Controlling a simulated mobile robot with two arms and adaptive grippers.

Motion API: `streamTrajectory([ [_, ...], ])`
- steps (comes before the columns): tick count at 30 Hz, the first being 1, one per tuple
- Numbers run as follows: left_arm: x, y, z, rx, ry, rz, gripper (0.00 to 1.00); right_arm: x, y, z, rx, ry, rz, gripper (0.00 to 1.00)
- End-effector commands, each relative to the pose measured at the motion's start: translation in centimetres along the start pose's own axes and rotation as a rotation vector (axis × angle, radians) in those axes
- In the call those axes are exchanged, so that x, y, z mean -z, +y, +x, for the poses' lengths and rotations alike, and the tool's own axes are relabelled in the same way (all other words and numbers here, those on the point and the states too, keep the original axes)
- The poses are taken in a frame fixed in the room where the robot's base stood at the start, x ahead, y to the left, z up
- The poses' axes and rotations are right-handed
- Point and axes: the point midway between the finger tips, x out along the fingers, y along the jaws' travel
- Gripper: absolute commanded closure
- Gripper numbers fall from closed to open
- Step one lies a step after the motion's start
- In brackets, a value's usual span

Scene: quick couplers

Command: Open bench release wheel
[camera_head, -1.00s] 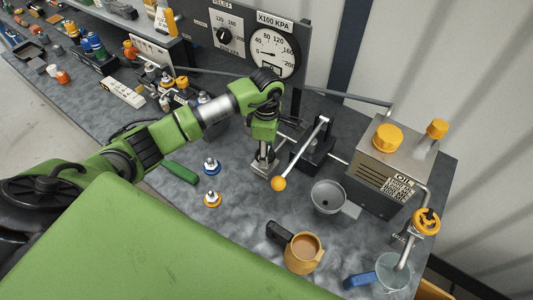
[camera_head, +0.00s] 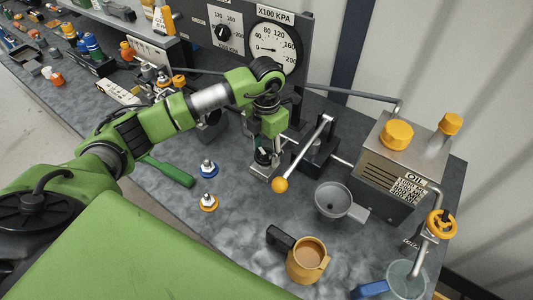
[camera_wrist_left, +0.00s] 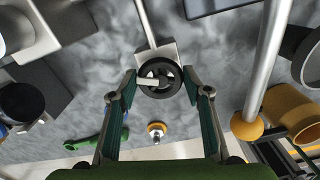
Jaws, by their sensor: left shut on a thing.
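The black spoked release wheel (camera_wrist_left: 159,80) sits on a metal block (camera_wrist_left: 155,56) in the left wrist view. My left gripper (camera_wrist_left: 157,88) has one finger on each side of the wheel's rim and is shut on it. In the head view my left gripper (camera_head: 264,157) points down at the metal block, just left of the pump lever. The wheel is mostly hidden there by the fingers. My right gripper is not in view.
The lever with its orange knob (camera_head: 280,185) stands close to the right of my gripper. A grey funnel (camera_head: 333,200), an orange mug (camera_head: 307,260) and an oil tank (camera_head: 395,165) are further right. Two couplers (camera_head: 208,169) and a green-handled tool (camera_head: 170,172) lie to the left.

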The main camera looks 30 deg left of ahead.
Motion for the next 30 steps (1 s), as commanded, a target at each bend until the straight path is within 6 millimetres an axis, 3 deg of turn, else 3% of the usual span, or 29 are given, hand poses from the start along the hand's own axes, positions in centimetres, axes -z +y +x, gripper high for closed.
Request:
streamTrajectory([
  [30, 0.1, 0.5, 0.0, -0.001, -0.004, -0.965, 0.77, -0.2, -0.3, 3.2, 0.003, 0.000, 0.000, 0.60],
])
